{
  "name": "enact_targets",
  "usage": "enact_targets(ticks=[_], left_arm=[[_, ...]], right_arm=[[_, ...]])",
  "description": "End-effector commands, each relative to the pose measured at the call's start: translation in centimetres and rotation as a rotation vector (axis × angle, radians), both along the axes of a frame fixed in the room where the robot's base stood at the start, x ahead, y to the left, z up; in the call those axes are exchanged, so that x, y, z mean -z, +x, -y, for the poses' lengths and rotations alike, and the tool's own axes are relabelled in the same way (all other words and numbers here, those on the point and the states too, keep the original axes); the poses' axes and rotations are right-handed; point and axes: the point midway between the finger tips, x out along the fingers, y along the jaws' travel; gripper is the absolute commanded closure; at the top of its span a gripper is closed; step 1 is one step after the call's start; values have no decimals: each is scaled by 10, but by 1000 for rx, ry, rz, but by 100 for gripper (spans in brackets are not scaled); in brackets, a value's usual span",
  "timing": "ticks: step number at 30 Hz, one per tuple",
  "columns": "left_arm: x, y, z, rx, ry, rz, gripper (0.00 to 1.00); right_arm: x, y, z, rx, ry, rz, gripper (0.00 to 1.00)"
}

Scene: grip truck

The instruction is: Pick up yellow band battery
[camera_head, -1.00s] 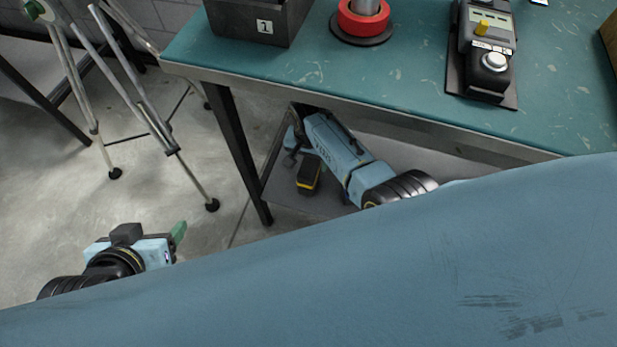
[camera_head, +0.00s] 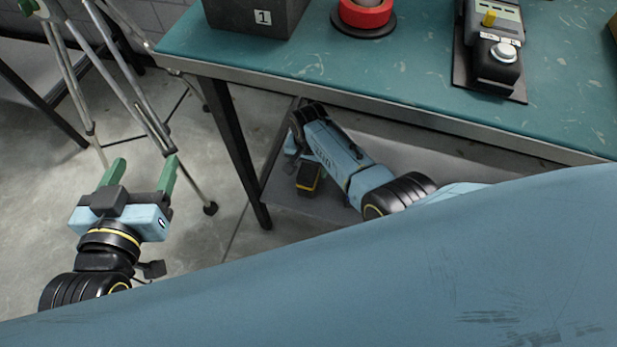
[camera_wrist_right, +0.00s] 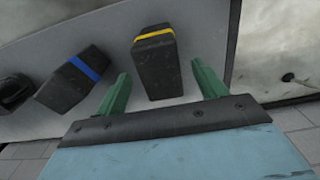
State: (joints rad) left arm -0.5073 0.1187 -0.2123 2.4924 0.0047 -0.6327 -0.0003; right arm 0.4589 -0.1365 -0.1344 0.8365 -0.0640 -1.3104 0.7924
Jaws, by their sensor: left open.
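The yellow band battery (camera_wrist_right: 157,68), a dark block with a yellow stripe, stands on the grey lower shelf under the bench. It also shows in the head view (camera_head: 308,182). My right gripper (camera_wrist_right: 161,73) is open, its green fingers spread to either side of the battery's near part in the wrist view. My left gripper (camera_head: 143,174) is open and empty over the floor at the left, fingers pointing up in the picture.
A blue-striped battery (camera_wrist_right: 74,80) lies left of the yellow one, with a dark object (camera_wrist_right: 14,92) beyond it. A tripod (camera_head: 125,75) stands near my left gripper.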

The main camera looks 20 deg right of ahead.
Motion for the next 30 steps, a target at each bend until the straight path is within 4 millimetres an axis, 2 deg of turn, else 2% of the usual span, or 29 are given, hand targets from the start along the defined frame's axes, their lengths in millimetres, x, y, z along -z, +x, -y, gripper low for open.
enact_targets(ticks=[2, 16, 30], left_arm=[[0, 0, 0, 0, 0, -1, 33], [1, 0, 0, 0, 1, -3, 33], [4, -2, -2, -3, 8, -31, 33]], right_arm=[[0, 0, 0, 0, 0, 0, 40], [0, 0, 0, 0, -1, -1, 100], [-3, 1, 0, 0, 0, 1, 100]])
